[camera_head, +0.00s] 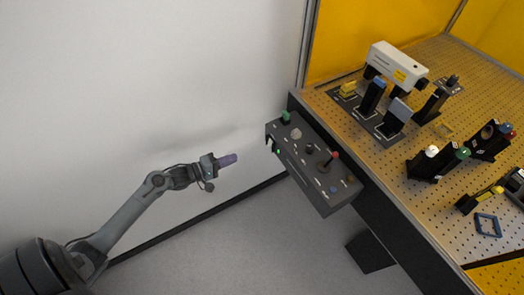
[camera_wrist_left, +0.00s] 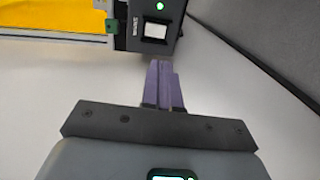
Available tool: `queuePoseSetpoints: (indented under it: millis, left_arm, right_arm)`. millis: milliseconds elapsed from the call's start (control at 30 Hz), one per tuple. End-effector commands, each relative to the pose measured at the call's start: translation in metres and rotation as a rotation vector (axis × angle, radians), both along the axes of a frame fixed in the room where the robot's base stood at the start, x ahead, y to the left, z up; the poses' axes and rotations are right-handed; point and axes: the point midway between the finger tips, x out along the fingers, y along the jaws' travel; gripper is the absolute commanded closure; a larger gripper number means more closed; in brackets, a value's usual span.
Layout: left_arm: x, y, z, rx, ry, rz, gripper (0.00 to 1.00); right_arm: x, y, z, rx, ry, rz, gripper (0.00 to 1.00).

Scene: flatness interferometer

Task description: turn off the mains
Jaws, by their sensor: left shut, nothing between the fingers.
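The dark grey control box (camera_head: 312,165) is fixed along the left edge of the perforated table. In the left wrist view, a white rocker switch (camera_wrist_left: 155,31) sits on the end face of the box, with a small label beside it and a lit green lamp (camera_wrist_left: 160,6). The lamp also shows in the head view (camera_head: 278,151). My left gripper (camera_head: 234,159) is shut and empty, its purple fingers pointing at that face. It is a short gap left of the box. In the left wrist view the fingertips (camera_wrist_left: 161,66) appear just below the switch. My right gripper is not in view.
The box top carries a green knob (camera_head: 286,116), a red-tipped lever (camera_head: 334,156) and other controls. A white instrument (camera_head: 397,64) and several optical mounts stand on the perforated table (camera_head: 455,215). Open floor (camera_head: 235,240) lies below my left arm.

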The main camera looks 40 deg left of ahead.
Motion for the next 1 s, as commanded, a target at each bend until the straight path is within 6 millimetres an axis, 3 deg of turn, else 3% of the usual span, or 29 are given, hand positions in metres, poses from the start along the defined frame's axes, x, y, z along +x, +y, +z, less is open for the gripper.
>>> queuePoseSetpoints:
  millis: [467, 667, 1000]
  left_arm:
    - [0.006, -0.002, -0.001, 0.000, -0.001, 0.000, 1.00]
    - [0.029, -0.010, -0.005, -0.001, -0.003, 0.000, 1.00]
    - [0.087, -0.031, -0.016, -0.002, -0.002, 0.000, 1.00]
  right_arm:
    - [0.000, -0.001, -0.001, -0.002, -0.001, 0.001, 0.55]
    - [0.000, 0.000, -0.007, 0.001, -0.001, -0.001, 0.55]
    - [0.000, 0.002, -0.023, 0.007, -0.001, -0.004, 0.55]
